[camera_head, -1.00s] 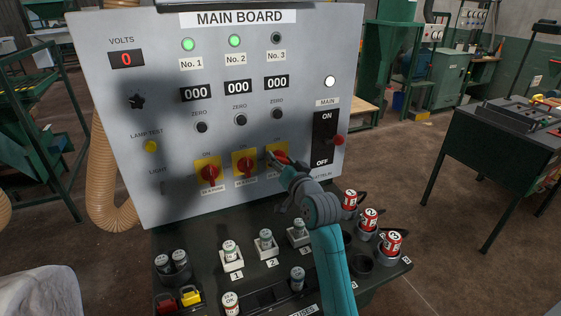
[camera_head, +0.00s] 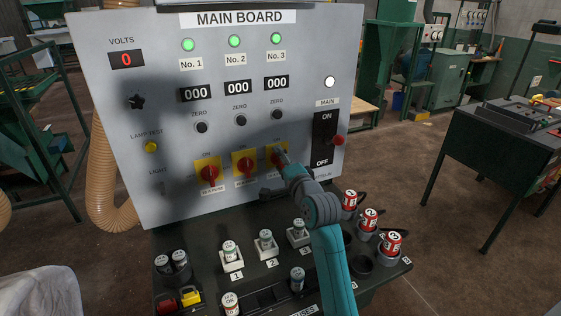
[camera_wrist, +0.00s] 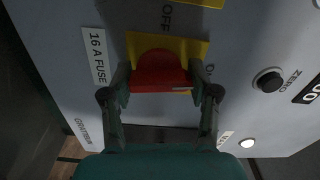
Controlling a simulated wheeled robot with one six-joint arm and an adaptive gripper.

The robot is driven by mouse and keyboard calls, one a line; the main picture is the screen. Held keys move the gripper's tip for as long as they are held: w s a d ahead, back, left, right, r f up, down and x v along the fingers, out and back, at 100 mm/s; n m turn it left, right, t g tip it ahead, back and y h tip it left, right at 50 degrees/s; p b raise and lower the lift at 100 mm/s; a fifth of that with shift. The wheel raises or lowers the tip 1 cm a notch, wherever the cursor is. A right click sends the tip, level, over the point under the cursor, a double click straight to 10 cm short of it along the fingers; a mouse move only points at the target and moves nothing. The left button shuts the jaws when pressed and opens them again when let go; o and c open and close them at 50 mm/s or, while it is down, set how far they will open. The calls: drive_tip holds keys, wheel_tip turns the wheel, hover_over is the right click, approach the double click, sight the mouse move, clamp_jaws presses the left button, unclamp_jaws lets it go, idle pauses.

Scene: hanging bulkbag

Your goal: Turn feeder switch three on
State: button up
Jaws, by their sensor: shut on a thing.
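Feeder switch three is a red knob (camera_head: 276,160) on a yellow plate (camera_head: 270,150), the rightmost of three on the main board. My gripper (camera_wrist: 158,80) is shut on this knob in the wrist view, one finger on each side of its red handle (camera_wrist: 158,68). In the head view my wrist hides part of the knob and plate. The No. 3 lamp (camera_head: 276,38) glows green, as do the No. 1 lamp (camera_head: 188,44) and No. 2 lamp (camera_head: 234,41). The displays above the switches read 000.
Two other red feeder switches (camera_head: 209,174) (camera_head: 243,165) sit close on the left. The main switch (camera_head: 325,138) is to the right. Fuses (camera_head: 265,240) and red cans (camera_head: 392,243) stand on the ledge below my arm.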

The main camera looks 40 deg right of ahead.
drive_tip(key=shift+m, duration=0.8)
drive_tip(key=o, duration=1.2)
drive_tip(key=shift+c, duration=0.2)
drive_tip(key=v, duration=1.2)
